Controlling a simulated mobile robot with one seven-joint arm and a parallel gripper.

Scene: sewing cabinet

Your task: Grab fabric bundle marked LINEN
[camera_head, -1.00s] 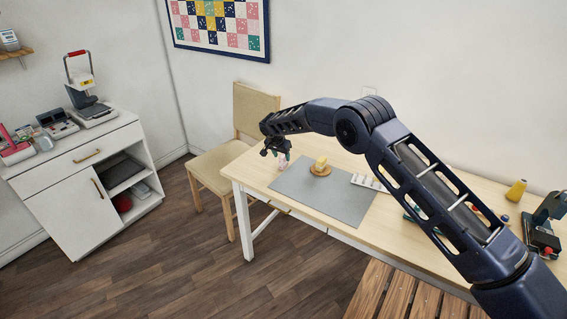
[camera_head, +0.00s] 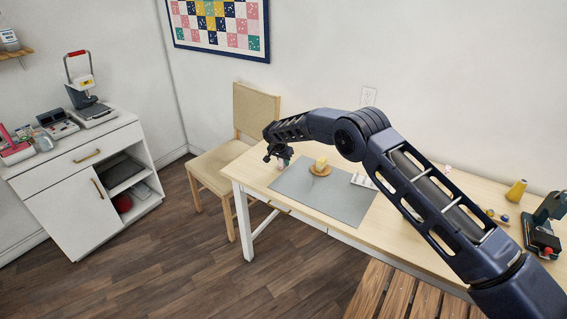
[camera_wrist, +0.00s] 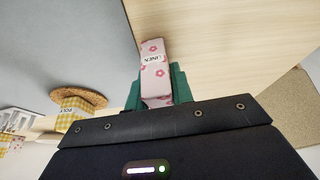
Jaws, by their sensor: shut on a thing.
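The bundle's far end sticks out beyond the fingers over the pale wood table. In the head view my gripper (camera_head: 278,155) is low over the table's left end, left of the grey mat. The bundle is mostly hidden there. I cannot tell whether it touches the table.
A yellow checked bundle (camera_wrist: 73,112) sits on a round cork coaster (camera_wrist: 88,95) on the grey mat (camera_head: 335,205). A wooden chair (camera_head: 222,165) stands at the table's left end. A yellow spool (camera_head: 516,190) stands farther right.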

